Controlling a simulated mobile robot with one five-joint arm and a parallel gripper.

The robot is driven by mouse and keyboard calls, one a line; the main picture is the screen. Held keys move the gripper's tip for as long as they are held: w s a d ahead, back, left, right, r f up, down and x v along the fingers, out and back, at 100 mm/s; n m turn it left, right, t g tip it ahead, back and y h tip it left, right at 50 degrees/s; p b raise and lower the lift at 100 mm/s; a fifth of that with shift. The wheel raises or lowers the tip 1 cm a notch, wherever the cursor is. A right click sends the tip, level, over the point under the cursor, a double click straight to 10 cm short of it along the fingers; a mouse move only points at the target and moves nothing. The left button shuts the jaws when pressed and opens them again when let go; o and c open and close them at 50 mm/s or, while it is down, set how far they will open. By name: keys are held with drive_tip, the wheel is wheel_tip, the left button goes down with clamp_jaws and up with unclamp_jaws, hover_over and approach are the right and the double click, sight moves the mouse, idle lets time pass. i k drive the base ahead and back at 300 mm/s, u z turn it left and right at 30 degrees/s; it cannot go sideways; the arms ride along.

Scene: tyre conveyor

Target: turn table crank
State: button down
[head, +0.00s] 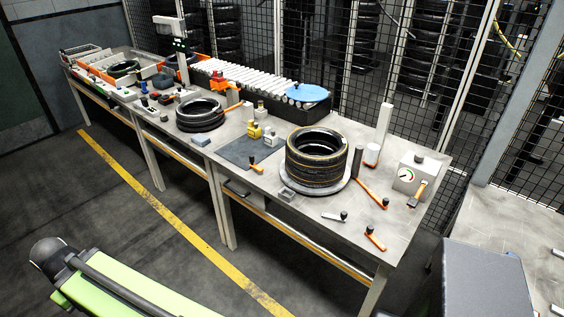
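The long grey worktable (300,210) runs from the upper left to the right. Several crank-like levers lie or stand on its right end. One with an orange arm and dark knob (374,238) is near the front right corner. A longer orange one (371,192) is just right of the tyre stack. A pale one with a dark knob (335,216) lies in front of the stack. A small orange one (255,167) is left of the stack. I cannot tell which is the table crank. My green arm shows at the lower left, apart from the table; my gripper is not visible.
Stacked tyres (318,158) stand on a round plate (345,183). A gauge box (417,172) is at the right end. More tyres (200,114) and a roller conveyor (240,82) are further left. Mesh fencing (430,60) stands behind. Floor with a yellow line (165,215) is clear in front.

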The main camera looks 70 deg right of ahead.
sight(260, 171)
drive_tip(key=u, duration=0.55)
drive_tip(key=k, duration=0.1)
drive_tip(key=z, duration=2.65)
drive_tip(key=k, duration=0.7)
drive_tip(key=u, duration=0.2)
drive_tip(key=i, duration=0.7)
drive_tip(key=k, duration=0.45)
drive_tip(key=z, duration=0.35)
drive_tip(key=i, duration=0.9)
drive_tip(key=u, duration=0.1)
